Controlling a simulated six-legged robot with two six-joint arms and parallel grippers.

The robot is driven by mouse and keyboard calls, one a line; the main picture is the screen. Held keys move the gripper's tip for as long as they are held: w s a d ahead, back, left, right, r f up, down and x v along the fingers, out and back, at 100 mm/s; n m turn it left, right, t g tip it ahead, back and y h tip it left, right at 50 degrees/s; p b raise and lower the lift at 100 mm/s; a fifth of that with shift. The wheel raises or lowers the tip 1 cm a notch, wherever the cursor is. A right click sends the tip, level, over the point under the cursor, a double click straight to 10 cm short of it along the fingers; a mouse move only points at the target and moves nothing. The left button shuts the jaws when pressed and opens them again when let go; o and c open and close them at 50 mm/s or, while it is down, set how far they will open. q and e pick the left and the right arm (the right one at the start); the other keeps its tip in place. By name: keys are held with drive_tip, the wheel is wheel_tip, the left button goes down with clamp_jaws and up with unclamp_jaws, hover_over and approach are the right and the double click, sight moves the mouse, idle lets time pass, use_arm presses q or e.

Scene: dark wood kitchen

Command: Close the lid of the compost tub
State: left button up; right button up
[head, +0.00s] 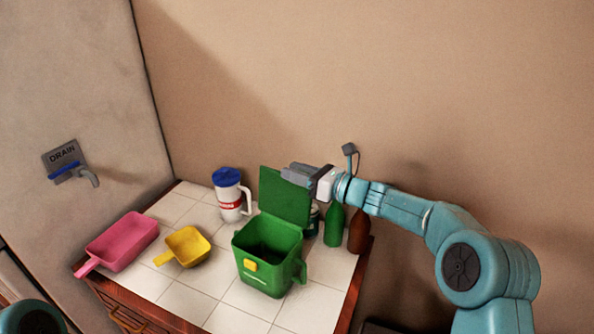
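The green compost tub (262,279) stands on the white tiled counter, with a yellow latch on its front and a handle on its right side. Its green lid (284,203) stands open, raised upright at the back of the tub, and the dark inside shows. My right gripper (291,174) reaches in from the right at the height of the lid's upper right edge. It overlaps that corner in the picture; I cannot tell whether it touches. Its fingers are seen side-on, so their opening is unclear. My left gripper is out of view.
A white jug with a blue lid (228,196) stands left of the tub. A yellow scoop (187,247) and a pink scoop (125,242) lie farther left. A green bottle (334,227) and a brown bottle (358,232) stand behind at right, near the wall.

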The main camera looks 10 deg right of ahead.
drive_tip(key=shift+d, duration=0.1)
drive_tip(key=shift+s+r, duration=0.1)
clamp_jaws()
drive_tip(key=shift+s+a+f+b, duration=0.1)
drive_tip(key=shift+a+f+b, duration=0.1)
drive_tip(key=shift+b, duration=0.4)
drive_tip(key=s+a+f+n+b, duration=0.3)
drive_tip(key=s+a+n+b, duration=0.5)
drive_tip(key=b, duration=1.3)
drive_tip(key=n+b, duration=0.9)
drive_tip(key=b, duration=0.6)
hover_over(251, 265)
drive_tip(key=v, duration=0.2)
wheel_tip(251, 265, down, 8)
drive_tip(key=shift+s+d+f+n+b, duration=0.15)
drive_tip(key=shift+f+n+b, duration=0.3)
drive_tip(key=shift+n+b, duration=0.6)
drive_tip(key=shift+m, duration=0.25)
